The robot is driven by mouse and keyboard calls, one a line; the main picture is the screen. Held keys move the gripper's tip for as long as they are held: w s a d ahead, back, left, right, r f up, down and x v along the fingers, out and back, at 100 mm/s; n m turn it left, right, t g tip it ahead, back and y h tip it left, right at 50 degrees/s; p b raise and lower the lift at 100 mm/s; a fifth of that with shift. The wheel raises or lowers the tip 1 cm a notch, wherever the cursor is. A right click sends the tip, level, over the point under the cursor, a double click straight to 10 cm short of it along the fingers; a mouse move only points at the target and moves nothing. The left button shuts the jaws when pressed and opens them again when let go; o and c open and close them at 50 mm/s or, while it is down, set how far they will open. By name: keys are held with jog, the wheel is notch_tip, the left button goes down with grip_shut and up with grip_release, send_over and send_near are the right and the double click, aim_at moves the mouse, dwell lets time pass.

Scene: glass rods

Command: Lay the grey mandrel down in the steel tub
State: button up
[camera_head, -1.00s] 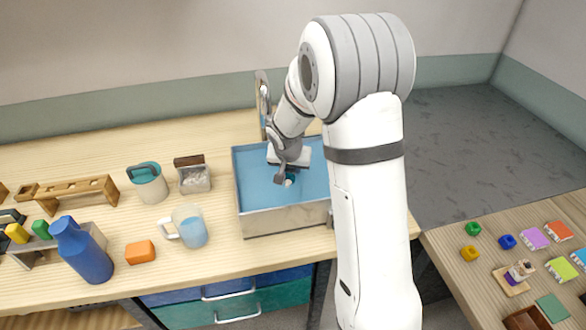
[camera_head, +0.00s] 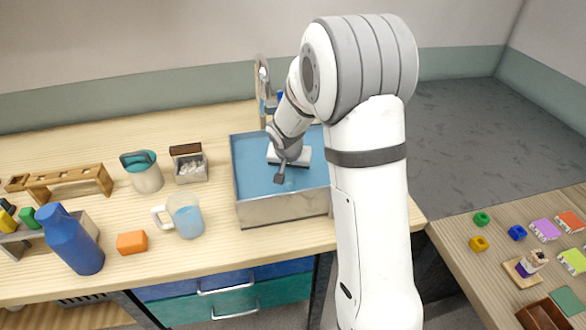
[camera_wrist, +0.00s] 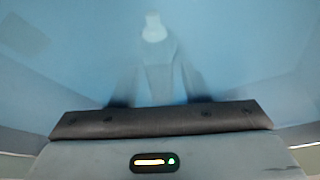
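The steel tub (camera_head: 285,211) stands on the wooden counter and holds blue water. In the wrist view, the two dark fingers of my gripper (camera_wrist: 159,80) show dimly through the blue, spread apart. A blurred pale grey shape, which looks like the grey mandrel (camera_wrist: 155,35), shows between and beyond them. I cannot tell whether the fingers touch it. The mandrel is not visible in the head view.
Left of the tub are a glass mug (camera_head: 186,216), a small box (camera_head: 189,164), a lidded jar (camera_head: 143,173), an orange block (camera_head: 132,242), a blue bottle (camera_head: 70,240) and a wooden rack (camera_head: 70,182). A tap (camera_head: 263,85) rises behind the tub. A second table (camera_head: 490,265) stands at right.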

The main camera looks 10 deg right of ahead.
jog(key=shift+o, duration=0.7)
jog(key=v, duration=0.7)
jog(key=shift+s+r, duration=0.15)
jog(key=shift+r, duration=0.2)
jog(key=s+r+n+y, duration=0.1)
jog(key=s+r+n, duration=0.1)
jog(key=s, duration=1.1)
jog(key=s+d+r+n+g, duration=0.1)
jog(key=s+r, duration=0.3)
jog(key=s, duration=0.9)
jog(key=shift+s+r+n+g+y, duration=0.3)
jog(key=shift+s+n+y, duration=0.1)
jog(key=shift+n, duration=0.3)
